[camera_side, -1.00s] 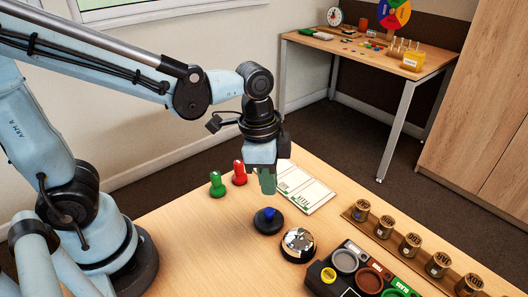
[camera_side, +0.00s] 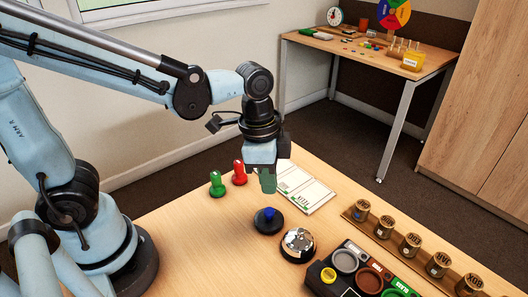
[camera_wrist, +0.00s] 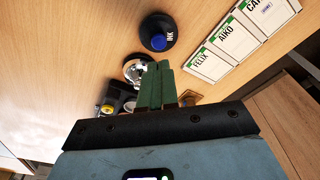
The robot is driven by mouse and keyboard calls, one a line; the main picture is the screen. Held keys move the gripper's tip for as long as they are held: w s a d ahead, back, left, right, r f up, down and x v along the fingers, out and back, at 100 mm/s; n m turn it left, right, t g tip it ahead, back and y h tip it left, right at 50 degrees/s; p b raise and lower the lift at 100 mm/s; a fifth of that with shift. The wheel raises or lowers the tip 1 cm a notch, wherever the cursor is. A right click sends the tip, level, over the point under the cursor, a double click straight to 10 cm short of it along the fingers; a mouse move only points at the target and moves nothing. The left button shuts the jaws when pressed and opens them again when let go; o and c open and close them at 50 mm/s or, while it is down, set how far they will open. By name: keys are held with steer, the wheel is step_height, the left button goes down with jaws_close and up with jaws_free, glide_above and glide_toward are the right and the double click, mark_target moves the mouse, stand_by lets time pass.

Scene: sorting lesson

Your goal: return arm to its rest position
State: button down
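My gripper (camera_side: 267,181) hangs above the wooden table (camera_side: 190,233), with its green fingers pointing down. In the wrist view the fingers (camera_wrist: 157,84) lie side by side with no gap showing and nothing seen between them. A black ink pot with a blue top (camera_side: 268,220) stands on the table below the gripper, apart from it. The ink pot also shows in the wrist view (camera_wrist: 158,32), beyond the fingertips. The arm is bent at the elbow and reaches out over the table.
A green stamp (camera_side: 217,185) and a red stamp (camera_side: 239,173) stand left of the gripper. Name cards (camera_side: 305,187) lie behind it. A shiny bell (camera_side: 298,244), a black tray of coloured pads (camera_side: 325,288) and a rack of labelled pots (camera_side: 397,253) are to the right. The front-left table is clear.

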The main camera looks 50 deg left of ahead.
mark_target(270, 210)
steer(key=shift+f, duration=1.65)
steer(key=shift+f, duration=0.65)
steer(key=shift+f, duration=0.6)
steer(key=shift+r, duration=0.1)
steer(key=shift+r, duration=3.45)
steer(key=s+a+r+n+t+y, duration=0.1)
steer(key=a+r+n+t, duration=0.1)
steer(key=a+n+t, duration=0.4)
steer(key=shift+a+r+n, duration=0.25)
steer(key=shift+a+n, duration=1.4)
steer(key=shift+n, duration=0.25)
